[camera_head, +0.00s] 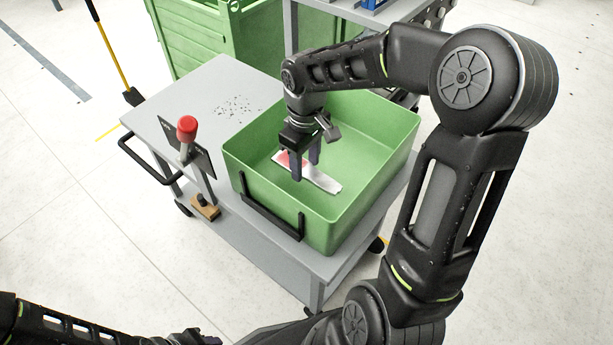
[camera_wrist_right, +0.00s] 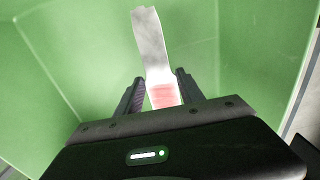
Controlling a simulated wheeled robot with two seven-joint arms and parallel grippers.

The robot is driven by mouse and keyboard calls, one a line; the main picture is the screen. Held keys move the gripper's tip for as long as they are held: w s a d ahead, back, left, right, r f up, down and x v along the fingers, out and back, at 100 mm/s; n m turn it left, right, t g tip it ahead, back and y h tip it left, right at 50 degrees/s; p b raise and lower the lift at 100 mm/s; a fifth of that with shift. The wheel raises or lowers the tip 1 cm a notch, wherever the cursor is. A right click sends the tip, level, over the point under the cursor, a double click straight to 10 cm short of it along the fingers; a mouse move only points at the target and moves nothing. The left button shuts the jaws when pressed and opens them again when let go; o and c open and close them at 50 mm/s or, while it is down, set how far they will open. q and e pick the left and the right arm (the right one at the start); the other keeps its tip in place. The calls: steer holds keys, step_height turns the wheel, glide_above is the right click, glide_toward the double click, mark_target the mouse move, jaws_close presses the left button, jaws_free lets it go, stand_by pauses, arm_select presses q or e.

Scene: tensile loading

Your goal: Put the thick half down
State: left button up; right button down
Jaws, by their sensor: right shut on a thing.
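The thick half (camera_head: 322,180) is a flat pale metal piece with a red patch at one end. In the head view it is inside the green bin (camera_head: 385,150). My right gripper (camera_head: 305,170) points down into the bin and is shut on this piece near its red part. In the right wrist view the thick half (camera_wrist_right: 152,45) runs up from between the two fingers (camera_wrist_right: 160,88), its pale end reaching past the tips. I cannot tell whether it touches the bin floor.
The bin stands on a grey cart (camera_head: 205,95). A red knob on a post (camera_head: 187,128) and a small wooden block (camera_head: 205,208) are left of the bin. Dark bits (camera_head: 238,106) lie on the cart top. A larger green crate (camera_head: 200,35) stands behind.

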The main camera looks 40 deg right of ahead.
mark_target(305, 169)
steer(key=shift+f+b, duration=0.7)
steer(key=shift+f, duration=1.75)
steer(key=c, duration=0.7)
jaws_free()
steer(key=shift+f, duration=0.15)
step_height(305, 169, up, 12)
steer(key=p, duration=0.3)
